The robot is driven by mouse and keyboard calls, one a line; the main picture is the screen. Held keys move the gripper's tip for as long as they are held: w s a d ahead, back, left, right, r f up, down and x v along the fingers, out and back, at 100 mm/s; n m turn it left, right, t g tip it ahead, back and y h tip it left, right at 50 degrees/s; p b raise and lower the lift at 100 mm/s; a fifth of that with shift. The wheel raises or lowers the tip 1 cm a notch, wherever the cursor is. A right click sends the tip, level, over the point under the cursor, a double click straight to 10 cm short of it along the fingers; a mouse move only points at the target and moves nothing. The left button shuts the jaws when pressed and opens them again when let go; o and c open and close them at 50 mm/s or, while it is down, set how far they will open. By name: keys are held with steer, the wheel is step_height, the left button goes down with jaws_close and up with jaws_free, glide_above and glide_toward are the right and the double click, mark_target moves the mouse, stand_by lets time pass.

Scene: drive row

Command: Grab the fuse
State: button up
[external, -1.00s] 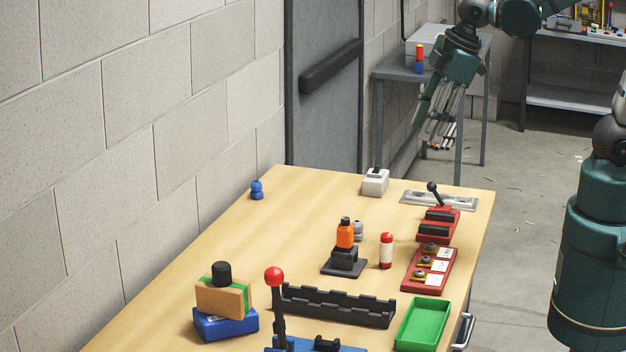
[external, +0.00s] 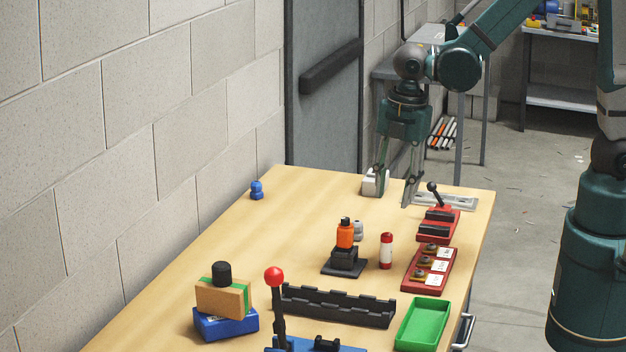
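The fuse appears to be the small white cylinder with red ends (external: 386,251). It stands upright on the wooden table, right of the orange-and-black piece on a dark base. My gripper (external: 394,199) points down above the far end of the table, well behind the cylinder. Its two fingers are spread apart with nothing visible between them.
An orange-and-black piece (external: 345,236) stands close left of the cylinder. Red blocks (external: 429,269) lie to its right. A black rack (external: 337,306) and green tray (external: 423,325) are in front. A black lever (external: 435,192) rises at the far right. The table's left middle is clear.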

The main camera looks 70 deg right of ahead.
mark_target(386, 249)
steer(key=a+f+n, duration=0.1)
steer(key=f, duration=0.1)
steer(key=f+n, duration=0.1)
steer(key=f, duration=0.1)
steer(key=a+f+n+g+b, duration=0.1)
steer(key=f, duration=0.1)
steer(key=shift+w+a+f, duration=0.2)
steer(key=shift+w+a, duration=0.15)
steer(key=shift+w, duration=0.05)
steer(key=shift+f, duration=0.15)
steer(key=shift+f, duration=1.15)
steer(key=shift+d+f+b, duration=0.1)
steer(key=shift+f+b, duration=0.35)
steer(key=shift+f, duration=2.15)
steer(key=c, duration=1)
